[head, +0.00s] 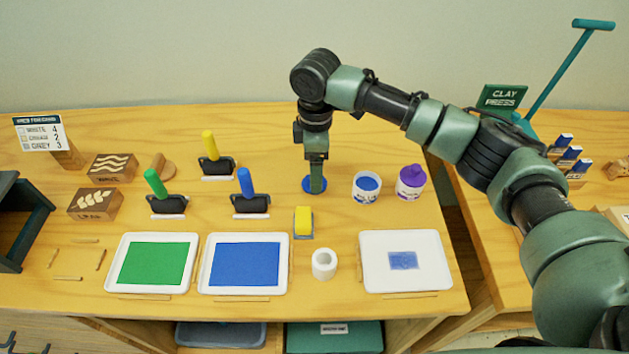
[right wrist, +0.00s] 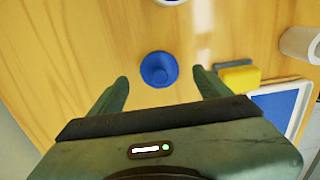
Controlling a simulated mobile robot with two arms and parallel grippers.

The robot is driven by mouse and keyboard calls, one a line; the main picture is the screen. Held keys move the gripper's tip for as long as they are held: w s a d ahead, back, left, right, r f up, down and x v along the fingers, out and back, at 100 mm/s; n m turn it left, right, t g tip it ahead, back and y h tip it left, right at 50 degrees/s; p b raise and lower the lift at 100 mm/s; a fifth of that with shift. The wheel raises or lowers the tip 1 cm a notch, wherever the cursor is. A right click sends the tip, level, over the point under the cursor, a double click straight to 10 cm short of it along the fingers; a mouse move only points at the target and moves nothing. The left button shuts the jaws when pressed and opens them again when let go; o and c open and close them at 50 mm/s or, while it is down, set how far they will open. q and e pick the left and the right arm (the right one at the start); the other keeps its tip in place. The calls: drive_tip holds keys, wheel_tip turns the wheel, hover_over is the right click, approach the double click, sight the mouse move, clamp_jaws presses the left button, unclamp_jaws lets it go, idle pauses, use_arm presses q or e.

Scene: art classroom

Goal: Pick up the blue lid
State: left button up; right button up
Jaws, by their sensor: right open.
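The blue lid (head: 307,186) lies on the wooden table, partly hidden behind my right gripper (head: 317,184) in the head view. In the right wrist view the blue lid (right wrist: 159,69) is round with a raised centre. It shows between and just beyond the two fingertips of my right gripper (right wrist: 161,77), which are apart and empty. The gripper points down over the lid; I cannot tell the exact height gap. My left gripper is not in view.
A white jar with blue paint (head: 367,187) and a purple-lidded jar (head: 411,182) stand right of the lid. A blue-handled roller (head: 246,184) is to its left, a yellow sponge (head: 303,222) in front. Blue (head: 243,292) and green trays (head: 150,291) lie nearer.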

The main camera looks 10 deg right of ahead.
sight(305, 183)
wheel_tip(305, 183, down, 4)
drive_tip(key=shift+a+r, duration=0.1)
drive_tip(key=shift+r, duration=0.05)
drive_tip(key=c, duration=1.4)
